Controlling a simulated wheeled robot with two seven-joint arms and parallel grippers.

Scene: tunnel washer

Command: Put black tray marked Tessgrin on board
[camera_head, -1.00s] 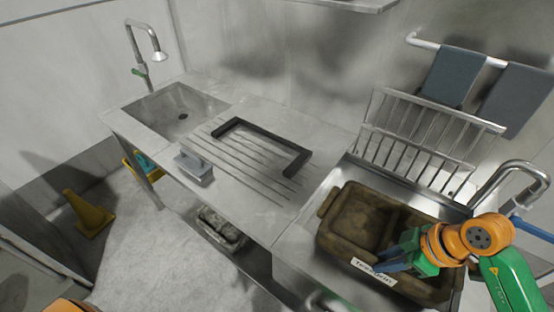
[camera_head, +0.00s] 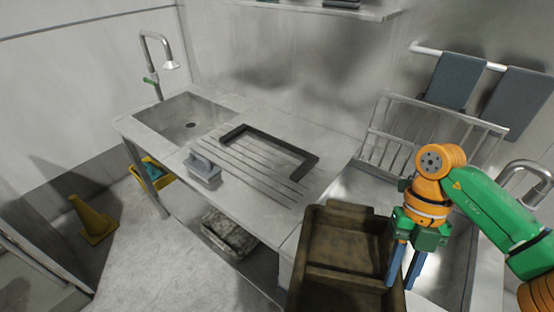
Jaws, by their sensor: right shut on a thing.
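The dark tray (camera_head: 346,248), brown-black and stained with a divider across it, is at the lower middle right, its near end cut off by the picture's bottom edge. My right gripper (camera_head: 403,276) points down, shut on the tray's right wall. The tray appears raised in front of the right basin. Its name label is hidden from this view. The board is the grooved steel drainer surface (camera_head: 232,168) left of the tray, with a black U-shaped frame (camera_head: 311,163) on it. My left gripper is not in view.
A grey caddy (camera_head: 204,172) stands on the board's front left edge. A sink (camera_head: 180,118) lies farther left. A wire rack (camera_head: 425,140) and a tap (camera_head: 528,170) stand behind the right basin. The area inside the black frame is clear.

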